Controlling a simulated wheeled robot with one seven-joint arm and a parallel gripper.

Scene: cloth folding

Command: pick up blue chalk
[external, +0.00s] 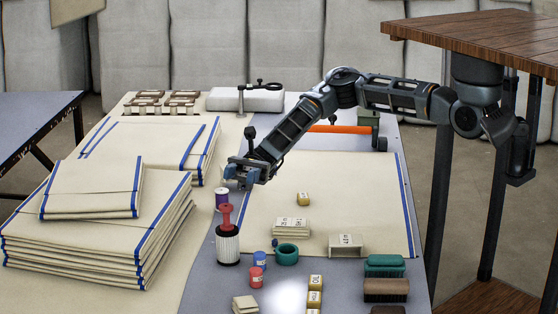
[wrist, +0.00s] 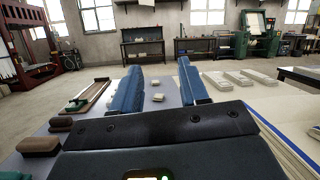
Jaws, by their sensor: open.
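A small blue cylinder (external: 258,260), which looks like the blue chalk, stands upright on the grey table (external: 225,285) near the front. A similar red cylinder (external: 258,277) stands just in front of it. My gripper (external: 232,173) is above the table, further back and to the left of the blue cylinder, clearly apart from it. In the wrist view my gripper (wrist: 160,82) shows two blue fingers spread apart with nothing held between them. The blue cylinder cannot be made out in the wrist view.
A red-handled white roller (external: 228,245) stands left of the blue cylinder. A teal tape ring (external: 286,254) lies close at its right. A purple spool (external: 222,198) stands below my gripper. Folded cloth stacks (external: 90,245) fill the left; brushes (external: 385,290) lie front right.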

